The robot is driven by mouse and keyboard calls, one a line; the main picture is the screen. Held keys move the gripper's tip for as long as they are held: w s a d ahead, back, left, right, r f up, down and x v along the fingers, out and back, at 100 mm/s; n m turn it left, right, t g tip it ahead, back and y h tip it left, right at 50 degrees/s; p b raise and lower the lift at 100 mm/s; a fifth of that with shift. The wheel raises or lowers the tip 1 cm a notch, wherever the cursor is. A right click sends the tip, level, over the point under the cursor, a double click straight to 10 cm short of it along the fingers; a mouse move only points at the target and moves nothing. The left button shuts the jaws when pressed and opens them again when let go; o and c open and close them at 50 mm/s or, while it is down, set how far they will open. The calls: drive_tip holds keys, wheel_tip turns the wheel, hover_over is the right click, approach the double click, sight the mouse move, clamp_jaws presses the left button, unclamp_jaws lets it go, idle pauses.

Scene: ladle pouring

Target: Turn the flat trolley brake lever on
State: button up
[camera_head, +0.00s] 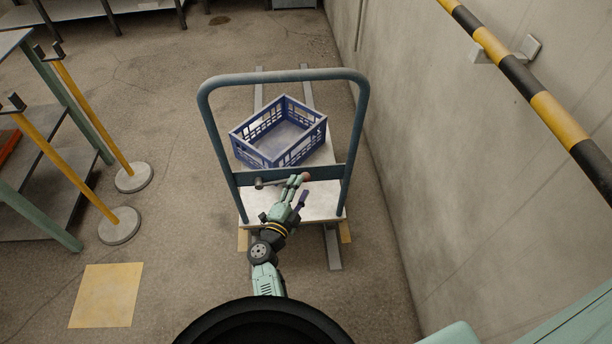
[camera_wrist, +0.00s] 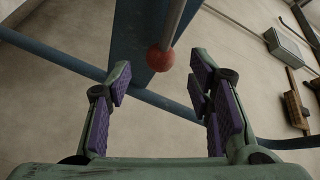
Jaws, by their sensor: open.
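The flat trolley (camera_head: 322,205) stands on the floor with its blue-green push handle (camera_head: 285,76) upright at the near end. The brake lever (camera_wrist: 175,22) is a grey rod with a red ball knob (camera_wrist: 160,58), in front of the blue crossbar plate. In the head view the red knob (camera_head: 306,177) is at the rod's right end, and the rod's dark pivot (camera_head: 259,184) is at the left. My gripper (camera_head: 299,189) is at the knob, open and empty. In the wrist view the purple-padded fingers (camera_wrist: 160,82) stand apart on either side of the knob, without visible contact.
A blue crate (camera_head: 278,134) sits on the trolley deck. A concrete wall (camera_head: 440,150) with a black-and-yellow rail (camera_head: 540,98) is close on the right. Yellow posts (camera_head: 90,105) on round bases and a workbench (camera_head: 30,190) stand on the left. Floor between them and the trolley is clear.

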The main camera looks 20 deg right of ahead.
sight(306, 176)
drive_tip(key=x, duration=0.5)
drive_tip(key=shift+c, duration=0.4)
